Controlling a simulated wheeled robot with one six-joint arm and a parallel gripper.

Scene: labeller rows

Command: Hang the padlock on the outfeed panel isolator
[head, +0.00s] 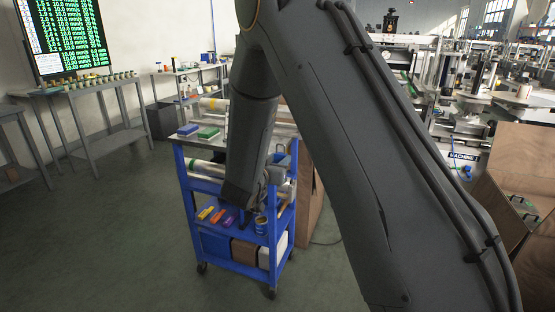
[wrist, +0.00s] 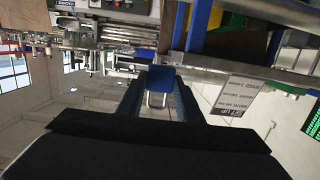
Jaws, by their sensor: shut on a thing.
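The padlock (wrist: 161,78) has a blue body and a pale metal shackle. In the wrist view it sits between the dark fingers of my gripper (wrist: 160,90), which is shut on it. The shackle points toward the bottom of that picture, which appears upside down. In the head view my arm covers much of the middle, and the gripper and padlock cannot be made out clearly near the blue cart (head: 184,182). I cannot identify the outfeed panel isolator in either view.
The cart carries blue and green boxes (head: 208,133) on top and coloured items on its lower shelf. Machines (head: 460,90) fill the right, with brown panels (head: 515,180) nearer. A grey bench (head: 80,90) and screen (head: 65,38) stand left.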

